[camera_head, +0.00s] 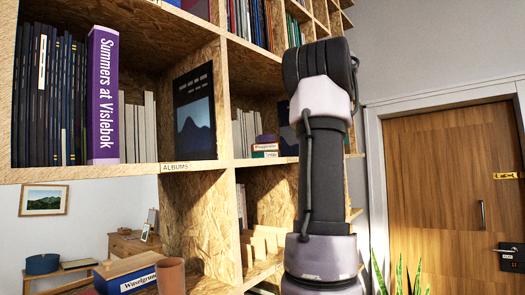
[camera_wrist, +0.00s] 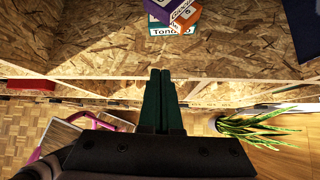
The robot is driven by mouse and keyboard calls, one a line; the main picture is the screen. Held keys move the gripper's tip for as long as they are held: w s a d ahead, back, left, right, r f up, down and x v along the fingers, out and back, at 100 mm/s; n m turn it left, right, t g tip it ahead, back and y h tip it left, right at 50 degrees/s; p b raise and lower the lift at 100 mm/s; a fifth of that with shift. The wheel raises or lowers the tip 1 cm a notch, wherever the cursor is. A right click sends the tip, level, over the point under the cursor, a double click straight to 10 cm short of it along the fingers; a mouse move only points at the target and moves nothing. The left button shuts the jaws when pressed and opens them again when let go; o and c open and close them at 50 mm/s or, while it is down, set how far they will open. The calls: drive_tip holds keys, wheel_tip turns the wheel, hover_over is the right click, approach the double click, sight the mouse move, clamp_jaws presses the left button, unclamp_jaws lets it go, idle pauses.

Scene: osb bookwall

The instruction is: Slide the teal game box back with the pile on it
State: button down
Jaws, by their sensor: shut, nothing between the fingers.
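The teal game box (camera_wrist: 172,31) lies on an OSB shelf at the top of the wrist view, partly cut off by the frame. An orange box (camera_wrist: 186,13) and a purple box (camera_wrist: 160,9) sit on it, turned at an angle. In the head view the same pile shows just left of my arm, with the teal box (camera_head: 265,155) at the bottom. My gripper (camera_wrist: 160,72) is shut and empty. Its fingertips point at the shelf's front edge, apart from the box. In the head view my gripper cannot be made out.
The OSB bookwall (camera_head: 195,165) has upright dividers and books. A purple book (camera_head: 103,95) and a dark album (camera_head: 194,112) stand left. A plant (camera_wrist: 250,125) and pink-framed furniture (camera_wrist: 75,122) are below the shelf.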

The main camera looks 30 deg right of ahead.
sight(267, 143)
drive_tip(key=x, duration=1)
drive_tip(key=shift+w+f, duration=0.1)
drive_tip(key=shift+w+a, duration=0.2)
drive_tip(key=shift+w, duration=0.4)
drive_tip(key=shift+w+a, duration=0.2)
drive_tip(key=shift+w, duration=0.4)
drive_tip(key=shift+w+a, duration=0.2)
drive_tip(key=shift+w, duration=0.4)
drive_tip(key=shift+w, duration=0.1)
drive_tip(key=w+a, duration=0.1)
drive_tip(key=w, duration=0.2)
drive_tip(key=w+a, duration=0.1)
drive_tip(key=w, duration=0.2)
drive_tip(key=w+a, duration=0.1)
drive_tip(key=w, duration=0.2)
drive_tip(key=shift+w, duration=0.15)
drive_tip(key=s, duration=0.1)
drive_tip(key=s+d, duration=0.1)
drive_tip(key=s, duration=0.1)
drive_tip(key=s+r, duration=0.1)
drive_tip(key=s, duration=0.1)
drive_tip(key=shift+d, duration=0.3)
drive_tip(key=v, duration=0.8)
drive_tip(key=shift+r, duration=0.3)
